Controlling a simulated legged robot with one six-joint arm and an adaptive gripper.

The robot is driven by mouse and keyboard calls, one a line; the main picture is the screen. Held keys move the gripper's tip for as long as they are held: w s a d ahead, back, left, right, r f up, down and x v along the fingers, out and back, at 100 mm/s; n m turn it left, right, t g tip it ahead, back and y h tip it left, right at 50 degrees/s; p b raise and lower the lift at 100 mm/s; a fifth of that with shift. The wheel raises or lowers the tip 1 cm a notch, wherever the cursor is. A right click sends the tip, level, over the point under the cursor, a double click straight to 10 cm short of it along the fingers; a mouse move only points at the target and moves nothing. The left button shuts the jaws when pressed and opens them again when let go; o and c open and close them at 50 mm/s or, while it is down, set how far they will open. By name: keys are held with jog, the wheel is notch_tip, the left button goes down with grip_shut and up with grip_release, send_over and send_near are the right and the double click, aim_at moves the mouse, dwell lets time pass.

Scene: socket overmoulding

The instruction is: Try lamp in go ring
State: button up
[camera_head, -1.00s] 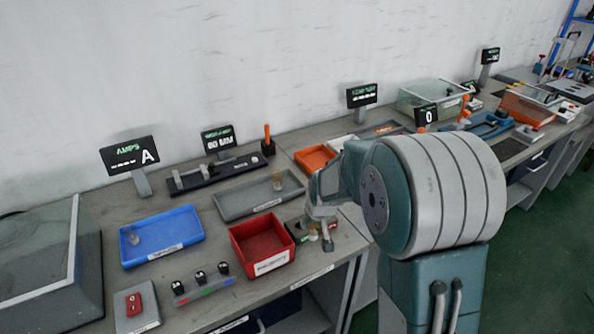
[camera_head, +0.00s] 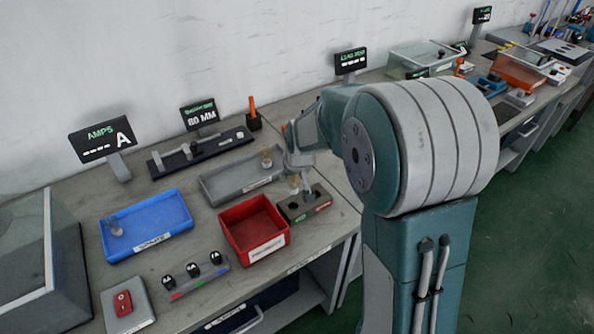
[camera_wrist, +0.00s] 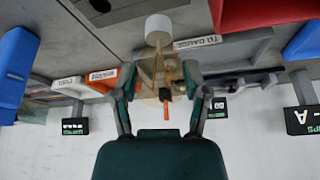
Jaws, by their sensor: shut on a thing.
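The lamp (camera_wrist: 158,27) has a white cap and a clear amber-tinted body; in the wrist view it sits between my fingers. My gripper (camera_wrist: 160,92) is shut on it. In the head view my gripper (camera_head: 299,166) points down, and the held lamp (camera_head: 293,182) shows small beneath it, just above or at the back of the dark ring gauge block (camera_head: 318,205). The block carries a green label and a red label. The rings are too small to tell, and I cannot tell whether the lamp touches the block.
The red bin (camera_head: 233,238) stands left of the block. The grey tray (camera_head: 224,193) behind holds another lamp (camera_head: 266,156). The blue tray (camera_head: 178,229) holds one lamp (camera_head: 117,228). A dark measuring fixture (camera_head: 212,147) and display screens stand at the back.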

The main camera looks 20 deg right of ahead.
aim_at(293, 189)
jog(key=shift+a+f, duration=0.55)
jog(key=shift+f, duration=0.7)
jog(key=shift+d+f, duration=0.8)
jog(key=shift+f, duration=0.3)
jog(key=shift+a+f, duration=0.15)
jog(key=shift+a, duration=0.4)
jog(key=shift+d, duration=0.15)
jog(key=shift+d, duration=0.3)
jog(key=shift+a, duration=0.25)
